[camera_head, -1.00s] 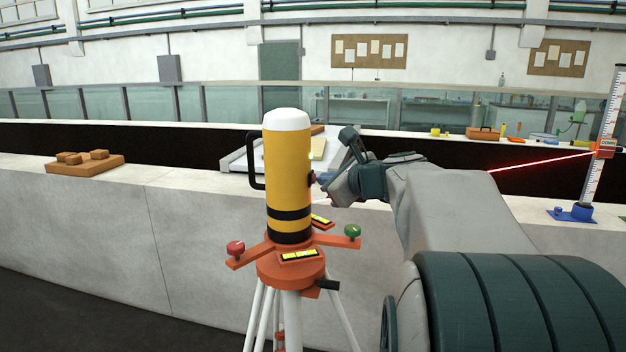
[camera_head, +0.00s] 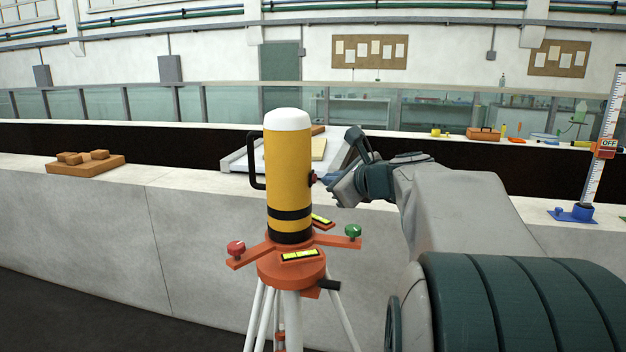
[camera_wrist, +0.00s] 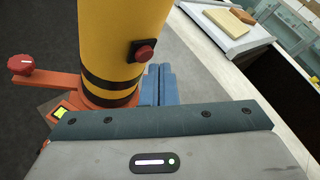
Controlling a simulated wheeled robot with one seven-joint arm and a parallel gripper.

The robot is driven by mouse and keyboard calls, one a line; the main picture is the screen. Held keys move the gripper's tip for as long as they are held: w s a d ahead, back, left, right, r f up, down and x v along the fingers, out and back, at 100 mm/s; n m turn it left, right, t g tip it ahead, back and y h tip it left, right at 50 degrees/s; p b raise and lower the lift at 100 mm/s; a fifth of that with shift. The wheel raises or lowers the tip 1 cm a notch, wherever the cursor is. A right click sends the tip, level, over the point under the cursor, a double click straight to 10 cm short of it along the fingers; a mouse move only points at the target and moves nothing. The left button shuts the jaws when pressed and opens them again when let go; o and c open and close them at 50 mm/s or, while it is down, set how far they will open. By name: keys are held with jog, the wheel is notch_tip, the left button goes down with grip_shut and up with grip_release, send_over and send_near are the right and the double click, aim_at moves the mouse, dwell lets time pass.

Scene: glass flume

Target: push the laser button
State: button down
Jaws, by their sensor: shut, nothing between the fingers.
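The laser (camera_head: 288,172) is a yellow cylinder with a white cap and black bands, upright on an orange tripod head. Its round red button (camera_wrist: 145,55) sits on a black housing on the cylinder's side in the wrist view. In the head view the button (camera_head: 312,178) is at the cylinder's right edge. My gripper (camera_head: 328,178) is shut and empty, its fingertips close to the button; the head view does not settle whether they touch. In the wrist view the blue fingers (camera_wrist: 160,82) lie just below and right of the button. No red beam shows.
The detector (camera_head: 607,148) on the white measuring staff at right reads "OFF". Red and green knobs (camera_head: 353,231) stick out from the tripod head. A pale flume wall runs behind, with wooden blocks (camera_head: 85,163) on its left and a tray (camera_head: 320,150) behind the laser.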

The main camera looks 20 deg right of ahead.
jog(key=s+d, duration=0.2)
jog(key=d, duration=0.1)
jog(key=s+d, duration=0.1)
jog(key=d, duration=0.1)
jog(key=shift+s, duration=0.15)
jog(key=shift+a, duration=0.15)
